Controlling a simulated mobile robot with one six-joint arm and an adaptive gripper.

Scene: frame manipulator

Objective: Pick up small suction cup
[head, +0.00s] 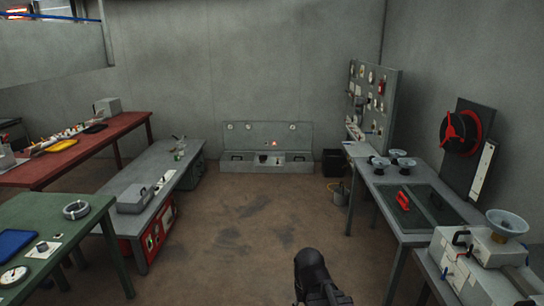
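Several grey-white cup-shaped pieces with dark bases, which look like suction cups, stand in a group on the grey right-hand table: a left cup (380,163), a back cup (398,154) and a right cup (407,163). A larger grey cup (507,222) sits on a white boxy unit at the lower right. I cannot tell for sure which one is the small suction cup. The black end of my arm with my gripper (318,280) shows at the bottom middle, over the floor, well apart from the cups. Its fingers cannot be made out.
The grey right-hand table (388,209) holds a red-handled item (403,200) on dark panels. A pegboard (375,100) and a red-and-black wheel (460,130) stand behind. Red (50,165), grey (125,177) and green (90,225) tables line the left. The middle floor is clear.

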